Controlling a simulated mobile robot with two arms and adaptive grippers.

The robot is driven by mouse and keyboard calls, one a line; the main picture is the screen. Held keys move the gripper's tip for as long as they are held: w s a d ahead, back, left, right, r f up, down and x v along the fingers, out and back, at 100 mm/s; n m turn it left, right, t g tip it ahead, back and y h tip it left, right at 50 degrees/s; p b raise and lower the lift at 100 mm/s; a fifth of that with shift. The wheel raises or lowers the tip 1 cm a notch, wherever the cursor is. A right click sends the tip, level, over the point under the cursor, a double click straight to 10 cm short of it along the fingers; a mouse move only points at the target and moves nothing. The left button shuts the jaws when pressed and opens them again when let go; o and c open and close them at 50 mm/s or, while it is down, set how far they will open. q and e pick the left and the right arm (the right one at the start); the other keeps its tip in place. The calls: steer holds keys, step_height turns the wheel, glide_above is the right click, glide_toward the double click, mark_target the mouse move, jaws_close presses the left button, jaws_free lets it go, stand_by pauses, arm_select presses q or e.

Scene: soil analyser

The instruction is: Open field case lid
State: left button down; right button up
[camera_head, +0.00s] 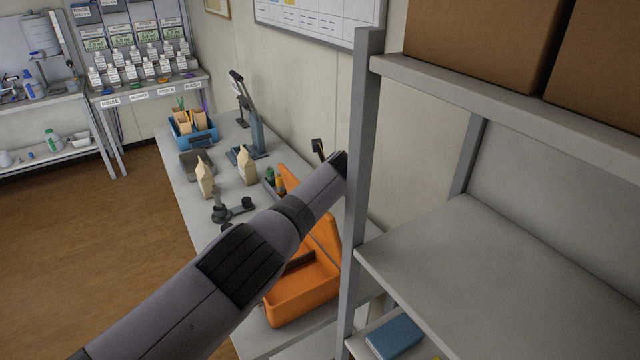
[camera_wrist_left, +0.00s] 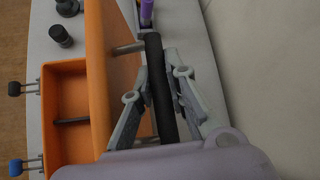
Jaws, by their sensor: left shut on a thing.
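The orange field case (camera_head: 303,298) sits open on the bench beside the shelf post in the head view. Its orange lid (camera_head: 326,230) stands raised, partly hidden behind my left arm. In the left wrist view the open tray (camera_wrist_left: 70,82) is at left and the lid (camera_wrist_left: 108,50) stands steeply beside it. A black bar handle (camera_wrist_left: 161,90) is joined to the lid by metal posts. My left gripper (camera_wrist_left: 158,72) is shut around this handle. In the head view the fingers are hidden. My right gripper is in no view.
A grey shelf post (camera_head: 362,180) and shelf (camera_head: 480,265) stand close on the right. Paper bags (camera_head: 248,168), a blue bin (camera_head: 190,132) and a stand (camera_head: 255,135) are farther along the bench. Latches with a black knob (camera_wrist_left: 15,88) and a blue knob (camera_wrist_left: 15,167) jut from the tray.

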arm_select(q)
steer(key=shift+a, duration=0.15)
steer(key=c, duration=1.7)
jaws_free()
steer(key=shift+o, duration=0.2)
step_height(320, 180, up, 10)
